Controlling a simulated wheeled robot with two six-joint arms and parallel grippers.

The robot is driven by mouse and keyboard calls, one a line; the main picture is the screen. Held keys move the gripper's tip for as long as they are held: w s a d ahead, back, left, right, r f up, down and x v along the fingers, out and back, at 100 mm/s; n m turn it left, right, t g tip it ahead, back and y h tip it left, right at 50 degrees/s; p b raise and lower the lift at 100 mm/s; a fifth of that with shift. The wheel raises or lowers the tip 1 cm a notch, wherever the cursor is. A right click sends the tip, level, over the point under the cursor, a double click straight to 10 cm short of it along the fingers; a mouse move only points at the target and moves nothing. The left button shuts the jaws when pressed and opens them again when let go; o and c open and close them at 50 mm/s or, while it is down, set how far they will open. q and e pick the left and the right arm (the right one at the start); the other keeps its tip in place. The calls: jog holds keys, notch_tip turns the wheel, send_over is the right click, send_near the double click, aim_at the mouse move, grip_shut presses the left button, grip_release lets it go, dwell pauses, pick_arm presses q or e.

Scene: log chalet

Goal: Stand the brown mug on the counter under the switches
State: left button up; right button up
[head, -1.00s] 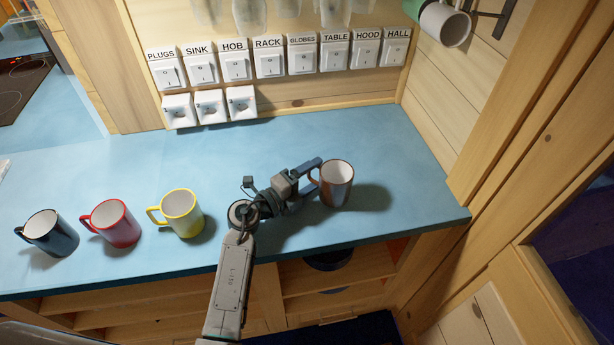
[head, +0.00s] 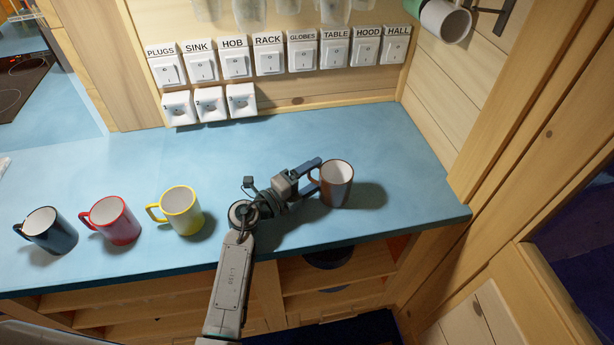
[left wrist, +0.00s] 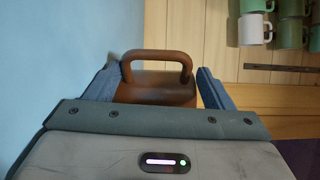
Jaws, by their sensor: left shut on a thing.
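The brown mug (head: 338,186) is upright at the right part of the blue counter (head: 270,150), in front of the switches (head: 268,60) and apart from the wall. Whether its base touches the counter is hard to tell. My left gripper (head: 314,174) reaches it from the left, at the handle side, and is shut on it. In the left wrist view, the mug's handle (left wrist: 158,55) stands up between the two blue fingers. The lower part of the mug is hidden by the gripper body there. My right gripper is not in view.
Yellow (head: 180,213), red (head: 113,222) and dark blue (head: 46,232) mugs stand on the counter to the left. Sockets (head: 209,105) sit below the switches. A white mug (head: 444,24) hangs at the upper right. The counter between the brown mug and the switch wall is clear.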

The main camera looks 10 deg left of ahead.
pick_arm(q)
jog(key=shift+s+f, duration=0.1)
jog(key=shift+f, duration=0.3)
